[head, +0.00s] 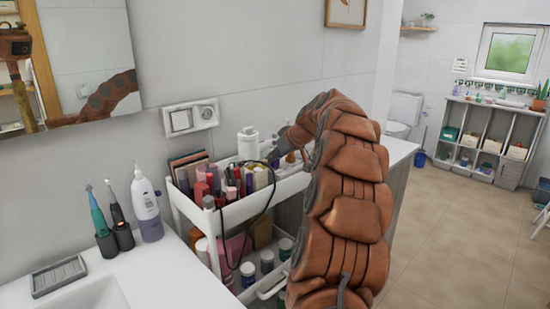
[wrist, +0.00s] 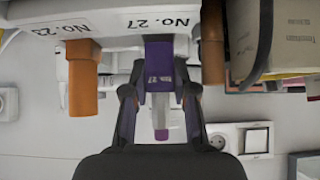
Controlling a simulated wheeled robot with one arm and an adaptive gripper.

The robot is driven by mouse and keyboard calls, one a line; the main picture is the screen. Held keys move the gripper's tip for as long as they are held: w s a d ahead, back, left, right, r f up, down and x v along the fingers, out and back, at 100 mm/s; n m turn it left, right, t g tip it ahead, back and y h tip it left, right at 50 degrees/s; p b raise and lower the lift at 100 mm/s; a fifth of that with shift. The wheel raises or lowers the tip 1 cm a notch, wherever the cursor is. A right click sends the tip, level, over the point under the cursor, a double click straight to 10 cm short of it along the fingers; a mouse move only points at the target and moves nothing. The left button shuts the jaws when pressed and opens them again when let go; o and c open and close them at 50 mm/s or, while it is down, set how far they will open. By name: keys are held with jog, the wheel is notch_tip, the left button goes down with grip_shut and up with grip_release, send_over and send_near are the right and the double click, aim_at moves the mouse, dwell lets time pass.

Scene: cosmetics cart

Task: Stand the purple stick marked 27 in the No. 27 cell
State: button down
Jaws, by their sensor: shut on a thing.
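My gripper (wrist: 160,92) is shut on the purple stick (wrist: 159,68), which has a 27 mark on its dark body and a pinkish purple end. In the wrist view, which looks upside down, the stick lines up under the No. 27 label (wrist: 158,23) on a white rack edge. Its far end meets or passes behind that edge; I cannot tell whether it is inside the cell. In the head view, my gripper (head: 281,148) is small and partly hidden by my arm above the cart, and the stick cannot be made out.
An orange stick (wrist: 83,80) is beside the No. 23 label (wrist: 60,28). A brown stick (wrist: 212,45) and a pale box (wrist: 262,40) are close on the other side. The white cart (head: 235,213) holds several cosmetics, and a dark cable (head: 266,205) hangs over its side.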

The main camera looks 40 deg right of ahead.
jog(key=shift+f+b, duration=0.75)
jog(key=shift+f, duration=0.05)
jog(key=c, duration=0.8)
grip_release()
jog(key=shift+f, duration=0.1)
jog(key=shift+c, duration=0.2)
jog(key=shift+s, duration=0.1)
jog(key=v, duration=1.2)
jog(key=shift+d, duration=0.1)
